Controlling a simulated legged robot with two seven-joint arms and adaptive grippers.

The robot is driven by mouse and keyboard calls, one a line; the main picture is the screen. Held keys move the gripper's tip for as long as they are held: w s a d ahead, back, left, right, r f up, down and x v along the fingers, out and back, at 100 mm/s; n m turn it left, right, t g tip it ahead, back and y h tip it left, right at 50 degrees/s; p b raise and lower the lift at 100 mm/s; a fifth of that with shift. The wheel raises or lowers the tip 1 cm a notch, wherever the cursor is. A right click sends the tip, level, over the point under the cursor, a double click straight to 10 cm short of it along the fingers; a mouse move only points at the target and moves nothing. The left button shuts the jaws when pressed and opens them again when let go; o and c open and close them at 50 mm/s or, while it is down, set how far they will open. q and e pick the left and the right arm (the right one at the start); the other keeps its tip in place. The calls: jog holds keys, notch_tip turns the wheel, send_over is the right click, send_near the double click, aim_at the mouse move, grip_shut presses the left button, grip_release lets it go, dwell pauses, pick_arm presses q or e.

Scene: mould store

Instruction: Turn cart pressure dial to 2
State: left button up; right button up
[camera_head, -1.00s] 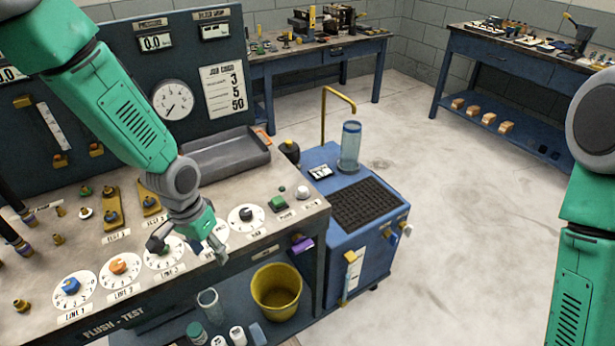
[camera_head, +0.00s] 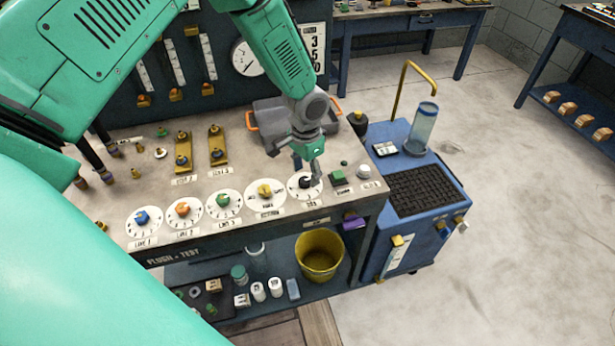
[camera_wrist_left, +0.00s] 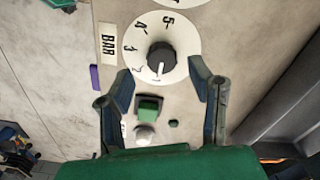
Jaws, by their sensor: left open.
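The dial labelled BAR is a white disc with a black knob (camera_head: 305,183), near the right end of the bench top. In the left wrist view its knob (camera_wrist_left: 161,56) stands among the numbers, with a pale mark on the side facing my gripper, near the low numbers. I cannot tell the exact setting. My left gripper (camera_head: 307,171) is over this dial and partly covers it. In the left wrist view my left gripper (camera_wrist_left: 163,80) is open and empty, its fingers spread to either side below the knob. My right gripper is out of view.
A green button (camera_head: 338,178) and a white knob (camera_head: 363,171) sit right of the dial. A dial with a yellow knob (camera_head: 265,191) is to its left. A grey tray (camera_head: 275,120) lies behind. The blue cart (camera_head: 395,235) stands beside the bench.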

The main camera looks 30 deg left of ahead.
aim_at(305, 180)
pick_arm(q)
jog(key=f, duration=0.1)
jog(key=a+f, duration=0.1)
jog(key=f, duration=0.1)
jog(key=shift+d, duration=0.35)
jog(key=shift+c, duration=0.8)
grip_shut()
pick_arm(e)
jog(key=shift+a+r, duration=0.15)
pick_arm(q)
jog(key=shift+a, duration=0.1)
jog(key=shift+m, duration=0.4)
jog(key=m, duration=0.3)
jog(key=shift+s+m, duration=0.1)
jog(key=shift+m, duration=2.3)
